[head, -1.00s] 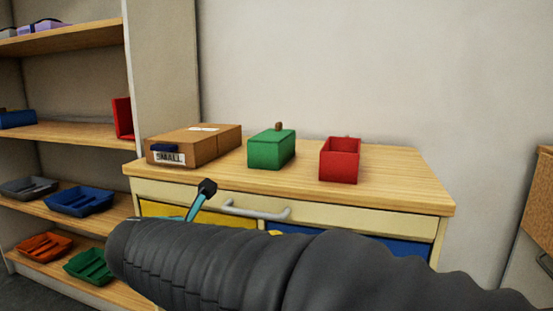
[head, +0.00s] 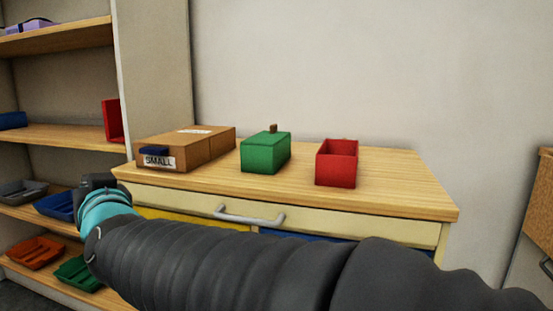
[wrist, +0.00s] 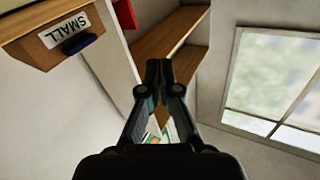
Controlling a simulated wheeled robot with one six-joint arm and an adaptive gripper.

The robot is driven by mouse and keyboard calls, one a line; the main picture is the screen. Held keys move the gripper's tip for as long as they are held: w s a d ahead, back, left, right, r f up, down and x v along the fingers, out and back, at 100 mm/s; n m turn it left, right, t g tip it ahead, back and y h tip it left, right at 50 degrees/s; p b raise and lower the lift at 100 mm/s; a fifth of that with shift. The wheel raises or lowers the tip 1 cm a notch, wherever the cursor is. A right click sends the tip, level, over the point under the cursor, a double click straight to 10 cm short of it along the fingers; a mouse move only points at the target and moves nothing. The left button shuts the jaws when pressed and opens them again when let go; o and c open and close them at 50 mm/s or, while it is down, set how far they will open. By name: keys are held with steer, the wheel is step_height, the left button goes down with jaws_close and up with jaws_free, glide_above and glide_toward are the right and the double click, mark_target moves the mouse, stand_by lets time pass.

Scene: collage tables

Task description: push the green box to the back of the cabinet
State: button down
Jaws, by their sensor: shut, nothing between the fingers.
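The green box (head: 265,153) stands on top of the wooden cabinet (head: 400,196), between a brown box and a red box. A small brown knob shows on its top at the back. My gripper (wrist: 159,66) is shut and empty in the wrist view. In the head view my arm crosses in front of the cabinet, and its end is at the left, near the cabinet's front left corner, apart from the green box. The gripper's fingers are hard to make out there. The green box is not in the wrist view.
The brown box labelled SMALL (head: 185,150) stands left of the green box, and the open red box (head: 336,163) stands right of it. A drawer handle (head: 248,216) sticks out at the front. Shelves with trays (head: 36,252) stand at the left. The cabinet top is clear at the right.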

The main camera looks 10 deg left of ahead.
steer(key=w+d+r+m+t+h, duration=0.2)
steer(key=w+d+m+t+h, duration=0.5)
steer(key=m, duration=0.7)
steer(key=m+h, duration=0.9)
steer(key=m, duration=0.5)
glide_toward(256, 155)
steer(key=w, duration=0.7)
steer(key=shift+w+d+f, duration=0.1)
steer(key=shift+f, duration=0.1)
